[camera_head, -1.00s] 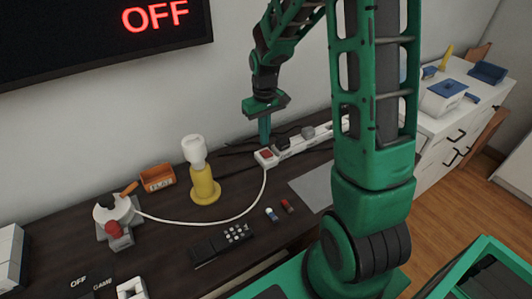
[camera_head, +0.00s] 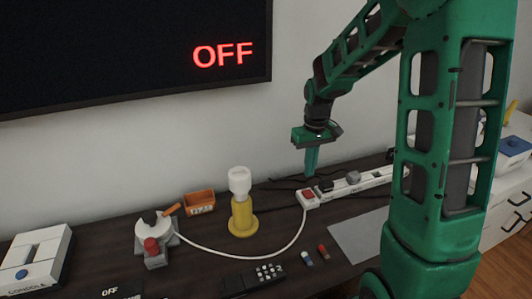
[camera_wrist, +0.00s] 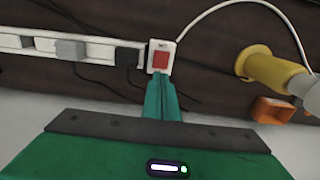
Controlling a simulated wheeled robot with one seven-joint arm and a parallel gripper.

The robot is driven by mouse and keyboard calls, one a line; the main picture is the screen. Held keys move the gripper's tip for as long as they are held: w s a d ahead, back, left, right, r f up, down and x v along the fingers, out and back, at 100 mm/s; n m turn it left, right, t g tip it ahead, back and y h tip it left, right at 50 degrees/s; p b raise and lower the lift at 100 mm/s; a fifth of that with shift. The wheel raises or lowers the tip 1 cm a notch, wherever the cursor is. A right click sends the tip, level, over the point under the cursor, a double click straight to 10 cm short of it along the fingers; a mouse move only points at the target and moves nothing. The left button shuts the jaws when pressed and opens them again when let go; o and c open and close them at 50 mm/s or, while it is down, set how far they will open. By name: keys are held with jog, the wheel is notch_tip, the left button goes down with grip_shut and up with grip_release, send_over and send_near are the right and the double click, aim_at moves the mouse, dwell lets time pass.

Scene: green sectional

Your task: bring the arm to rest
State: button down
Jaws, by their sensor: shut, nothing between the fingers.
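My green arm rises at the right of the head view and bends down to my gripper (camera_head: 312,172). My gripper is shut and empty, its fingers pointing down. It hangs above the end of the white power strip (camera_head: 352,187), near the red switch (camera_head: 308,194). In the wrist view, the shut fingers (camera_wrist: 162,92) lie just below the red switch (camera_wrist: 160,60) in the picture. I cannot tell whether the fingertips touch the strip.
A yellow lamp (camera_head: 242,217) stands left of my gripper, with an orange bin (camera_head: 200,202) behind. A white device with a red knob (camera_head: 151,246), a black remote (camera_head: 252,279) and two small batteries lie on the dark table. The wall screen (camera_head: 130,50) reads OFF.

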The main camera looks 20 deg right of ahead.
jog(key=s+d+r+m, duration=0.1)
jog(key=s+r+m, duration=0.1)
jog(key=s, duration=0.7)
jog(key=s+d+r+m, duration=0.1)
jog(key=s+r, duration=0.3)
jog(key=s, duration=0.6)
jog(key=s+d+r+m, duration=0.1)
jog(key=s+r+m, duration=0.2)
jog(key=s, duration=0.7)
jog(key=shift+d, duration=0.25)
jog(key=shift+w+f, duration=0.3)
jog(key=shift+w, duration=0.35)
